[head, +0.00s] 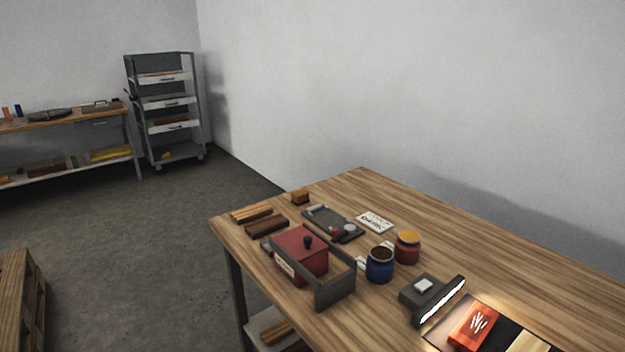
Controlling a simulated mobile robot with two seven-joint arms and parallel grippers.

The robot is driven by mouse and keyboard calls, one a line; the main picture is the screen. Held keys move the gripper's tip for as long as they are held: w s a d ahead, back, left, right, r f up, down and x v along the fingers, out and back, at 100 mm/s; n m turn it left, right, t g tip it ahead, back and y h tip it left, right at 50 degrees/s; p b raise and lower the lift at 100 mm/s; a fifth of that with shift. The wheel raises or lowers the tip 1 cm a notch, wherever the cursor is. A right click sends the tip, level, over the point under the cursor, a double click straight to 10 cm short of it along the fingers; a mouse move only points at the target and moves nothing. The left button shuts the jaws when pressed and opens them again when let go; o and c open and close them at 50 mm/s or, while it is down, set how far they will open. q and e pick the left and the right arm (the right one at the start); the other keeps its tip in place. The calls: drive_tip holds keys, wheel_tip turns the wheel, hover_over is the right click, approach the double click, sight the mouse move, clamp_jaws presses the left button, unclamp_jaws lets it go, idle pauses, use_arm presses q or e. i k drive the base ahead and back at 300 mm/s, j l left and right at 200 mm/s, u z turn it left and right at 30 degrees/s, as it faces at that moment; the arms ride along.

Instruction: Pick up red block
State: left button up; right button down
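A dark red block-like box (299,250) with a black knob on top and a pale label on its front sits in a dark grey open-ended holder (337,287) on the wooden table. Neither of my grippers is in the head view.
On the wooden table (540,270) stand a blue jar (380,265), a red jar (407,247), a dark lamp (432,300), a grey tray (333,223), a white card (375,222) and wooden bars (266,224). A shelf rack (166,110) stands far off. The table's right back is clear.

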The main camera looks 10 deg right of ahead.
sight(473, 329)
drive_tip(key=k, duration=0.4)
drive_tip(key=k+z, duration=0.1)
drive_tip(key=z, duration=0.6)
drive_tip(key=k+l+z, duration=0.1)
drive_tip(key=z, duration=0.25)
drive_tip(key=j+z, duration=0.25)
drive_tip(key=k+j+z, duration=0.1)
drive_tip(key=j+z, duration=0.2)
